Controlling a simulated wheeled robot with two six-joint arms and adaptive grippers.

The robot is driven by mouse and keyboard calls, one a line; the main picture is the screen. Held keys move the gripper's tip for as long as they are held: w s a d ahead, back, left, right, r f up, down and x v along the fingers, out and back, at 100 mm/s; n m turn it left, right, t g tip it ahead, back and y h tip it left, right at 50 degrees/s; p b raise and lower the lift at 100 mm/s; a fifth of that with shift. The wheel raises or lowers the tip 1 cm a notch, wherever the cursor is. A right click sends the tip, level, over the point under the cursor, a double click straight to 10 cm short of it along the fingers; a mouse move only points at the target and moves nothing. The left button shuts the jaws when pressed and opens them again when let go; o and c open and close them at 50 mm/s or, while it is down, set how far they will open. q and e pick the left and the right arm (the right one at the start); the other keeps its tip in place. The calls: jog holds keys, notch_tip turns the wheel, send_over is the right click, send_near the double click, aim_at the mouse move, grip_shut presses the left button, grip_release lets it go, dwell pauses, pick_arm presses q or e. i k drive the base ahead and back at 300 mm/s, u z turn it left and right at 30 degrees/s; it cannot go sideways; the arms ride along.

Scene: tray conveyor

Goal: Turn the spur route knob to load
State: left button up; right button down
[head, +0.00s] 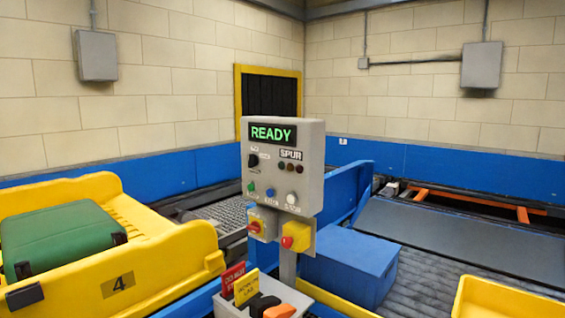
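A grey control panel (309,160) stands on a post in the middle of the head view. Its green display reads READY. A small black rotary knob (253,161) sits at its upper left, under the display. The tiny labels around the knob are too small to read, so its setting cannot be told. The label SPUR (291,154) is to the right of the knob, above small dark lamps. Green, blue and white buttons (270,191) run along the lower panel. Neither of my grippers shows.
Two red-and-yellow switches (296,237) sit below the panel. A holder (226,304) with red and yellow tags stands in front. A yellow tray (170,258) with a green case (60,240) is at left. A blue box (349,268) and yellow tray (505,300) are at right.

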aim_at(253, 160)
jog(key=k, duration=0.6)
jog(key=u, duration=0.05)
jog(key=i, duration=1.15)
jog(key=z, duration=0.85)
